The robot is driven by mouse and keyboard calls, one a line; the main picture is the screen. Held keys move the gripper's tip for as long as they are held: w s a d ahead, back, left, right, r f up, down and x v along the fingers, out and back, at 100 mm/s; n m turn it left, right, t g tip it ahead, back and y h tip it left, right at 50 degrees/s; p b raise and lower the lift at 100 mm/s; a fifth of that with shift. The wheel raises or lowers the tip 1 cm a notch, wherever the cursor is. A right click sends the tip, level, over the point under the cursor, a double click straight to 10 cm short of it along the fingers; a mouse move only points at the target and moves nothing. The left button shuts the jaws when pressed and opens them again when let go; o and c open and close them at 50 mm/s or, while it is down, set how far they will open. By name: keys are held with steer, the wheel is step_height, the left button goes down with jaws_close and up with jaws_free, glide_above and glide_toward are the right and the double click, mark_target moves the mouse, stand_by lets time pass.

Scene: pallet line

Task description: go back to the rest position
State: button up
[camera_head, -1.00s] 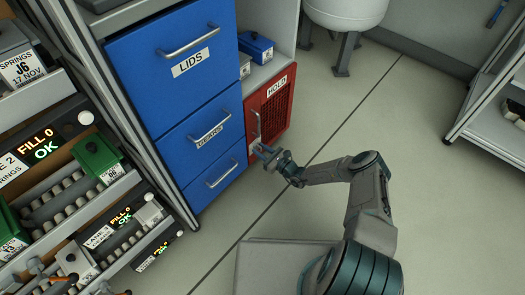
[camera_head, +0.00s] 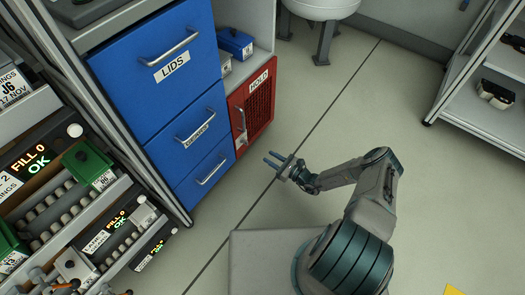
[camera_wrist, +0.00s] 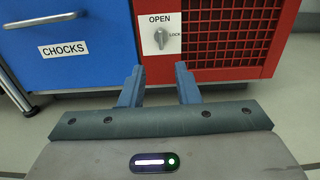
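My gripper (camera_head: 273,159) is stretched out over the floor in the head view, in front of the red HOLD cabinet (camera_head: 257,107) and apart from it. In the wrist view its two fingers stand apart with nothing between them (camera_wrist: 159,82). Beyond them are the red mesh door (camera_wrist: 232,30) and a white OPEN/LOCK plate (camera_wrist: 159,34) with a grey knob. The red door looks closed. My arm is bent at the elbow.
A blue drawer unit (camera_head: 150,95) stands left of the red cabinet, its drawers shut. A lane rack (camera_head: 70,200) is at far left. A metal shelf (camera_head: 480,100) is at upper right, a white tank (camera_head: 322,8) at the top. Floor (camera_head: 330,110) around my arm is clear.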

steer(key=shift+s+d, duration=0.4)
steer(key=shift+d, duration=0.05)
steer(key=s+r+n+g+h+p, duration=0.2)
steer(key=r+n+g+p, duration=0.6)
steer(key=r, duration=1.5)
steer(key=s+r+n+g+h+p, duration=0.3)
steer(key=r+n+g+p, duration=0.5)
steer(key=r, duration=1.6)
steer(key=s+d+r+n+t+h+p, duration=0.2)
steer(key=s+r, duration=0.4)
steer(key=r, duration=0.6)
steer(key=s+d+r+n+t+h+p, duration=0.3)
steer(key=s+r+p, duration=0.4)
steer(key=r, duration=0.5)
steer(key=s+d+r+n+t+h+p, duration=0.2)
steer(key=s+r+n+h+p, duration=0.2)
steer(key=s+r, duration=0.3)
step_height(320, 180, up, 6)
steer(key=shift+s+d+f+t+p, duration=0.2)
steer(key=shift+d+f+t+p, duration=0.15)
steer(key=shift+p, duration=0.2)
steer(key=shift+o, duration=0.3)
steer(key=shift+s, duration=0.1)
